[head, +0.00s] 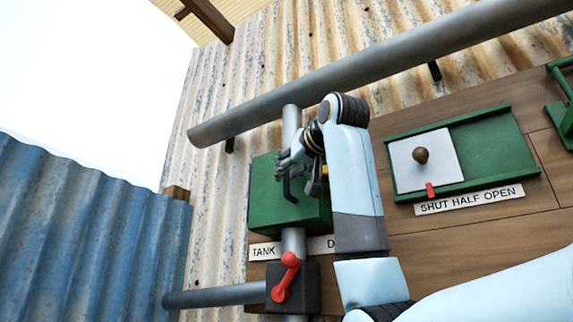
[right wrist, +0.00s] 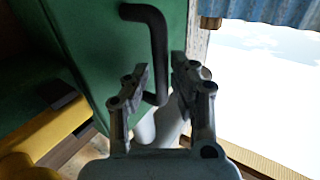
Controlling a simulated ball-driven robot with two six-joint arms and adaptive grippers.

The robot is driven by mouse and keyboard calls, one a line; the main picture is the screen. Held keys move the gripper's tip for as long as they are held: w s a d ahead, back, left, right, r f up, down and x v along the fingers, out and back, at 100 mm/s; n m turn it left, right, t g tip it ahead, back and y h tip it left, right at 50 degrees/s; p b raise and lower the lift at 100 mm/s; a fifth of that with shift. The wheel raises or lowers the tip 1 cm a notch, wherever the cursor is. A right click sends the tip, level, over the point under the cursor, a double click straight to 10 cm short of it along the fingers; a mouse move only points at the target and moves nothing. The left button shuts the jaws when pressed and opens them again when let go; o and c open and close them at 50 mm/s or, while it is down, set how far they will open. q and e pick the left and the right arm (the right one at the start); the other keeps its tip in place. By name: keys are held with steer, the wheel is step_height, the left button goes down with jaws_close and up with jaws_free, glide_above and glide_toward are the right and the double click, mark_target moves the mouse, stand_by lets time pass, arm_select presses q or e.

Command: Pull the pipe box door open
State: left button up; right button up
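The green pipe box (head: 263,205) is mounted on the vertical pipe left of centre in the head view. Its door looks shut, with no gap that I can make out. A bent black handle (head: 289,186) stands out from the front; it also shows in the right wrist view (right wrist: 158,45). My right gripper (head: 291,160) is at the upper part of the box front, by the handle. In the right wrist view its two fingers (right wrist: 162,75) are apart, with the handle's lower part between them; contact is not clear. My left gripper is not in view.
A red lever (head: 286,277) on a black block sits below the box, near a TANK label (head: 264,251). To the right is a green frame (head: 490,145) with a knobbed white plate (head: 425,160). A large grey pipe (head: 400,55) crosses above.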

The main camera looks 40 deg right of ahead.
steer(key=shift+w+d, duration=0.1)
steer(key=shift+w, duration=0.55)
jaws_close()
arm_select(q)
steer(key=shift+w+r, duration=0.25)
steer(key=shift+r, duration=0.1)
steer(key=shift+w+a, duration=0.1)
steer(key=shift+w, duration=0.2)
arm_select(e)
steer(key=shift+w, duration=0.1)
